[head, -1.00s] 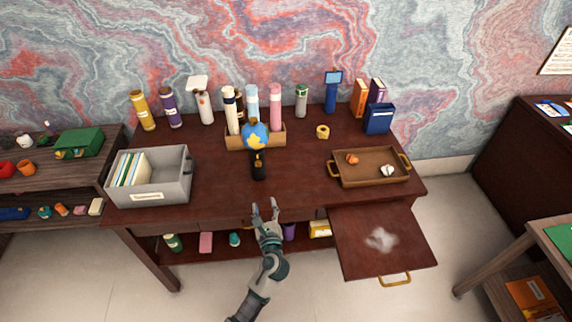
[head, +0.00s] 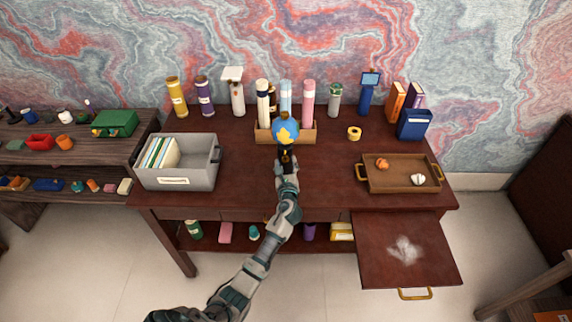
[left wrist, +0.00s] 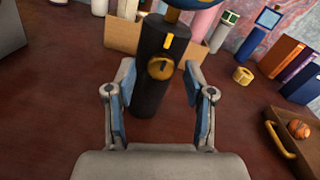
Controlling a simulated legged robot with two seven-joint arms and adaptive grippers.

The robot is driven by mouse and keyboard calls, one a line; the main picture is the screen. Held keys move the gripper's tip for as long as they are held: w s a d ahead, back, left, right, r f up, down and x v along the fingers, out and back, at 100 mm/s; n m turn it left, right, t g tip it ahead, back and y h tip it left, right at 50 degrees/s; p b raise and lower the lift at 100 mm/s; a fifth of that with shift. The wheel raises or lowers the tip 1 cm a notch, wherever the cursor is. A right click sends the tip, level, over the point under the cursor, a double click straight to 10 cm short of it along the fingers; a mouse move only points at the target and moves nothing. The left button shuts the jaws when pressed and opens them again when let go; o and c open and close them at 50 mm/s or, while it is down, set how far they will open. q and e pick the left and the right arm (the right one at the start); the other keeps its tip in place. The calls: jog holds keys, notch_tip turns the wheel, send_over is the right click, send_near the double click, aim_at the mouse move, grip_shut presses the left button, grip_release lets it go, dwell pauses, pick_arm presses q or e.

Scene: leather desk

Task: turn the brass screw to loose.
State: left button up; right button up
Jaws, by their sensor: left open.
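The brass screw (left wrist: 160,67) is a round knob with a slot on the front of a black upright post (left wrist: 150,97), with a yellow mark above it. The post carries a blue disc with a yellow shape (head: 285,131). My left gripper (left wrist: 159,82) is open, its blue-padded fingers spread to either side of the post, with the screw between and slightly beyond the fingertips. In the head view my left gripper (head: 287,164) covers most of the post. I cannot tell whether the fingers touch it. My right gripper is not in view.
A wooden holder (head: 266,137) with upright tubes stands just behind the post. A grey bin (head: 208,176) is to the left. A brown tray (head: 399,187) and a yellow ring (head: 354,133) are to the right. The desk (head: 245,190) is clear around the post.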

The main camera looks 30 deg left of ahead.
pick_arm(q)
jog(key=shift+w+r, duration=0.1)
jog(key=shift+w, duration=0.05)
jog(key=shift+a, duration=0.15)
grip_shut()
